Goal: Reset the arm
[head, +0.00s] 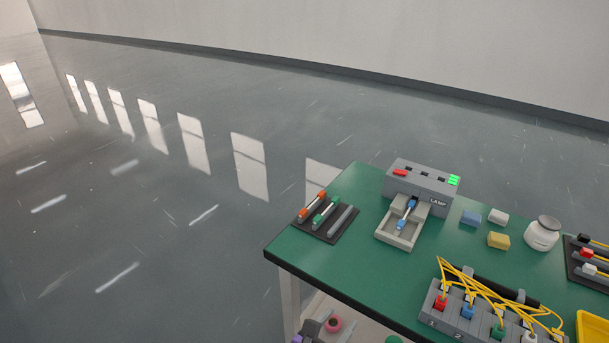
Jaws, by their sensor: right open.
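Neither of my grippers can be made out in the head view, and no arm of mine shows clearly over the table. The green table (345,245) fills the lower right. A grey lamp box (423,184) with a red switch and a lit green panel stands at its back. A light grey fixture (400,233) in front of the box holds a blue connector (406,211). A numbered grey block (455,313) at the front holds red, blue, green and white plugs with yellow cables (487,290).
A dark tray (327,224) with orange, green and grey pieces lies at the left edge. Blue, white and yellow blocks (498,241) and a white jar (542,232) stand right of the lamp box. A yellow bin (592,328) is at lower right.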

